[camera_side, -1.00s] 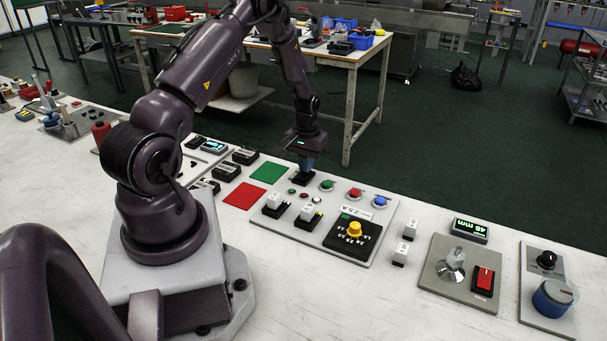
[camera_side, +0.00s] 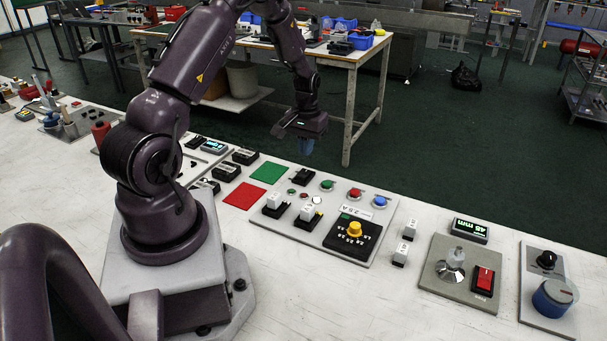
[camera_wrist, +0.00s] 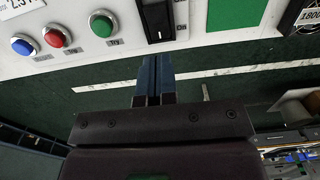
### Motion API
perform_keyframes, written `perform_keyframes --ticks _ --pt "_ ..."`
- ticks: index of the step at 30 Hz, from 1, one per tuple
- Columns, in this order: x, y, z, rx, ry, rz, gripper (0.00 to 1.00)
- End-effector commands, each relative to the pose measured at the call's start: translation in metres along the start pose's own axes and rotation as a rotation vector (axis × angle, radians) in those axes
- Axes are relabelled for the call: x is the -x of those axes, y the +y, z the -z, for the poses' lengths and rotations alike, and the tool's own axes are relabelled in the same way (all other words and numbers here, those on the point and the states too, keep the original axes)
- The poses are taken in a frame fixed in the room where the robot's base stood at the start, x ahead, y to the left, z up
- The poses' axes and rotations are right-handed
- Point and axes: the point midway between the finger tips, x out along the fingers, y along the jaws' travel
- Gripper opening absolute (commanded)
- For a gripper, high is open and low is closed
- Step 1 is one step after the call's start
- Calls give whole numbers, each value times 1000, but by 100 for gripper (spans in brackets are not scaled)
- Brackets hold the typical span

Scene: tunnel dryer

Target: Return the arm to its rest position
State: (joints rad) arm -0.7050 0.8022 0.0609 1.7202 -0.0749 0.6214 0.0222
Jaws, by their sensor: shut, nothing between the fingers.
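My gripper (camera_side: 306,146) hangs above the far edge of the control panel (camera_side: 378,246), raised clear of it, its blue fingers closed together and empty. In the wrist view the shut fingers (camera_wrist: 154,80) point toward a black rocker switch (camera_wrist: 157,18) on the panel. That switch (camera_side: 303,177) also shows in the side view, just below the gripper and apart from it.
Green (camera_side: 327,186), red (camera_side: 355,193) and blue (camera_side: 380,202) buttons sit right of the switch. A yellow knob (camera_side: 354,230) stands nearer. Red (camera_side: 244,197) and green (camera_side: 269,173) squares lie left. A cluttered workbench (camera_side: 340,62) stands behind, across open floor.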

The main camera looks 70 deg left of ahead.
Motion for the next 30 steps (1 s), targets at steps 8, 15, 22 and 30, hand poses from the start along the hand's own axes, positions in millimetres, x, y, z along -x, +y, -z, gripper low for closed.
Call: perform_keyframes --ticks 8,15,22,30 --pt "15 0 0 0 1 0 0" --pt "14 0 0 0 0 0 0" --pt "12 0 -8 1 -33 2 0" --pt "68 29 -65 -88 -83 -2 0"
